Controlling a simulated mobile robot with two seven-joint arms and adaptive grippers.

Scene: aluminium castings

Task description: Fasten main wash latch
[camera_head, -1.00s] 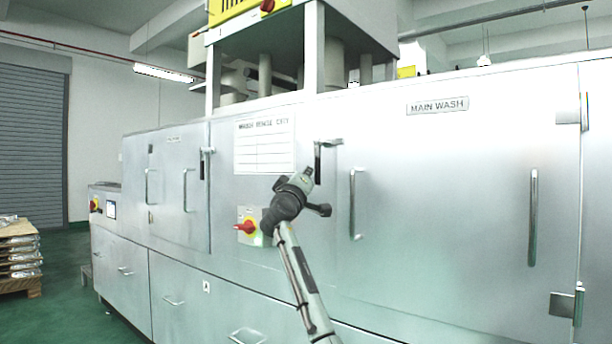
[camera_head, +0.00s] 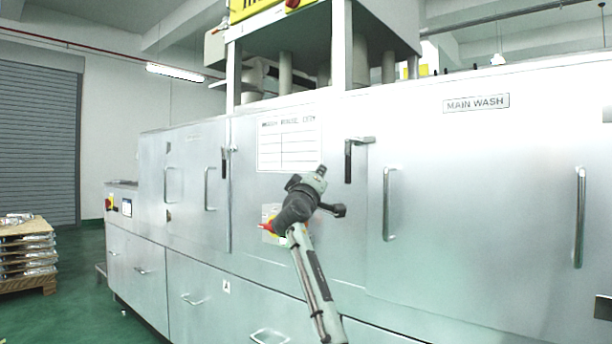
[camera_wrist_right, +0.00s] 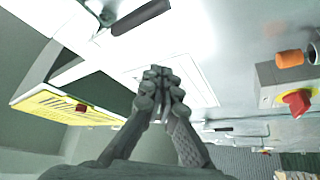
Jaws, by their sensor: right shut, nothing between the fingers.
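The main wash latch (camera_head: 348,160) is at the upper left of the main wash door (camera_head: 480,200), by the door's left edge. Its black handle hangs straight down from a metal bracket. My right gripper (camera_head: 321,169) is left of the latch in the head view, apart from it, its fingers small and partly hidden by the wrist. In the right wrist view the closed, empty fingers (camera_wrist_right: 160,75) show at the middle, with the black latch handle (camera_wrist_right: 140,17) above them. My left gripper is not in view.
Bar handles (camera_head: 388,205) stick out from the door. A red rotary switch (camera_head: 268,227) sits behind my right wrist; it also shows in the wrist view (camera_wrist_right: 296,102). A white chart (camera_head: 288,143) is on the panel. Another latch (camera_head: 225,163) is further left. Stacked castings (camera_head: 27,250) stand far left.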

